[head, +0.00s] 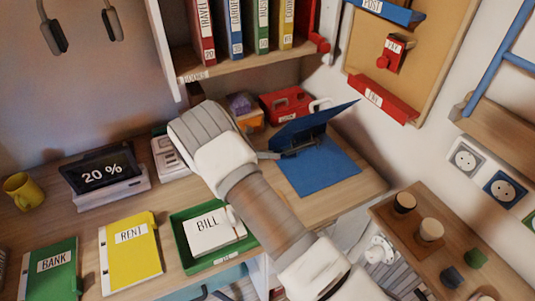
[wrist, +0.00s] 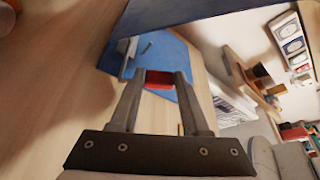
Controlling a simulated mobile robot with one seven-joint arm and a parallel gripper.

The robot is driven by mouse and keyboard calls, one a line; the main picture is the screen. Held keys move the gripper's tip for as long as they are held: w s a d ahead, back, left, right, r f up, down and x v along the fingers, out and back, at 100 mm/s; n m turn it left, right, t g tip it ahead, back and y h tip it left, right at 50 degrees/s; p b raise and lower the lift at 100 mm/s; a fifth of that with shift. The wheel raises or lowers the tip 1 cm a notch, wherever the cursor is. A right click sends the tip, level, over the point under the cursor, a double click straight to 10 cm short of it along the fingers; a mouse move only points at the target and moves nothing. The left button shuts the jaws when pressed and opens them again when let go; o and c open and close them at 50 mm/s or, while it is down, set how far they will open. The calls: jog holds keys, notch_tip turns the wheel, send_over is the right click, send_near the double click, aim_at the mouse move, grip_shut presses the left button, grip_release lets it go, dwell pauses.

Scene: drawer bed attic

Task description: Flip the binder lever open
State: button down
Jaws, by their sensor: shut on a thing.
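The blue binder (head: 325,172) lies open on the desk right of my arm, its cover (head: 312,124) tilted up at the back. Its metal mechanism (head: 300,150) sits along the fold. The wrist view shows the blue inside (wrist: 178,62) and the raised cover (wrist: 185,14). My gripper (wrist: 160,80) is over the binder's near edge, shut on a small red piece (wrist: 159,79), which looks like the end of the binder lever. In the head view, my arm hides most of the gripper, and the lever is not clear.
A green tray (head: 188,238) with a BILL booklet stands at the desk front, beside a yellow RENT binder (head: 130,252). A red box (head: 287,104) stands behind the open binder. A shelf (head: 240,62) overhangs the desk back. A small wooden table (head: 405,235) is at right.

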jog(key=shift+c, duration=1.8)
grip_release()
jog(key=v, duration=1.7)
jog(key=shift+a+p, duration=0.25)
jog(key=shift+p, duration=0.05)
jog(key=shift+s, duration=0.1)
